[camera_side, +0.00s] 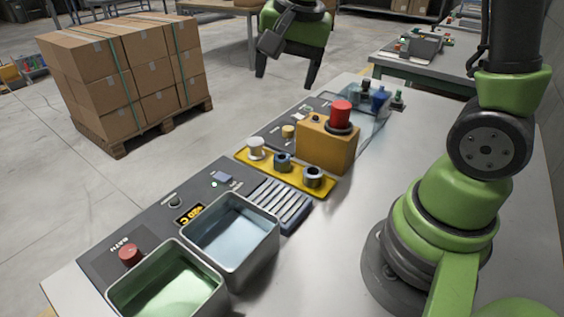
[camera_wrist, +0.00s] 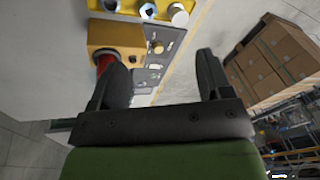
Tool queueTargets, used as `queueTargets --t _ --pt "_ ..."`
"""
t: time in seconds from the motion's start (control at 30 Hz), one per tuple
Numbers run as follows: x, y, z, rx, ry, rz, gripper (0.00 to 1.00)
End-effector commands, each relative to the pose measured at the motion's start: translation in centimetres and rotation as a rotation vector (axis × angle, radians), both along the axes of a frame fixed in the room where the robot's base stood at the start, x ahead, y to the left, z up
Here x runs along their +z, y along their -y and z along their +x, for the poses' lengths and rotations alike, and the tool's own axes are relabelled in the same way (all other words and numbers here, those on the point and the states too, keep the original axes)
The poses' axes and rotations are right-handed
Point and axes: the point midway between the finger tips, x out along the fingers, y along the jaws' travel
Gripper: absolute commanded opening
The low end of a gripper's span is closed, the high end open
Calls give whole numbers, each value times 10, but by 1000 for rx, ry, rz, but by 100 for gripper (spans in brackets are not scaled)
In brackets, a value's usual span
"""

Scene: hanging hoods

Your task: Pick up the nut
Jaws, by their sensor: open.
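A small blue-grey piece with a hole, hex-like in the wrist view, looks like the nut (camera_side: 283,161). It stands in the middle of a yellow tray (camera_side: 243,156), between a white cylinder (camera_side: 255,147) and a dark grey ring-shaped piece (camera_side: 313,180). In the wrist view the nut (camera_wrist: 147,10) is at the top edge. My gripper (camera_side: 286,75) is open and empty, high above and behind the panel, well apart from the tray. Its two fingers (camera_wrist: 163,68) point toward the panel area in the wrist view.
A yellow-orange box (camera_side: 322,150) with a red knob (camera_side: 341,113) stands right beside the tray. A clear bin (camera_side: 372,116) holds blue pieces behind it. Two metal baths (camera_side: 275,236) (camera_side: 222,283) stand at the front. The bench (camera_side: 360,235) is clear on the right.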

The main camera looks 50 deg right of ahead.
Motion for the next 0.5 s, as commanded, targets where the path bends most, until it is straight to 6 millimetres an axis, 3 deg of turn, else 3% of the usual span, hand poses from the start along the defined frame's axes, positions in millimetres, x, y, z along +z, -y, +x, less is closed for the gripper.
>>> queueTargets --t 0.1,0.3,0.5 --pt "-42 17 26 -152 -83 -3 72" --pt "-106 39 48 -364 -169 -18 72" --pt "-139 49 53 -460 -203 -29 72"
